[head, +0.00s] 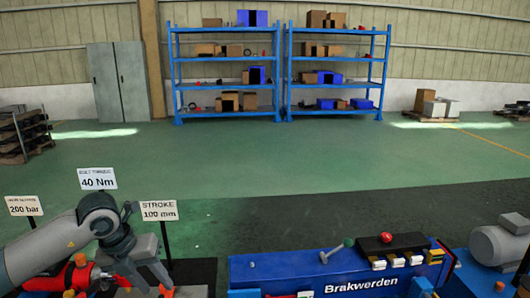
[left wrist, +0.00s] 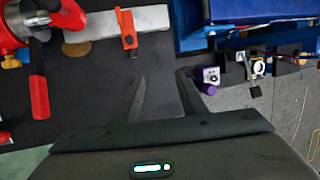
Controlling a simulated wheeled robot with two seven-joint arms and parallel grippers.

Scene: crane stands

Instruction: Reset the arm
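My left arm (head: 65,240) comes in from the left in the head view, and its gripper (head: 153,279) points down over the dark bench top. In the left wrist view the two dark fingers of the left gripper (left wrist: 163,88) stand apart with nothing between them. Beyond the fingers lie a grey bar (left wrist: 105,28) with a red clamp part (left wrist: 129,35) on it. My right gripper is not in view.
A red device with a red handle (left wrist: 39,97) sits left of the gripper. Sign posts, including the Stroke sign (head: 159,210), stand near the arm.

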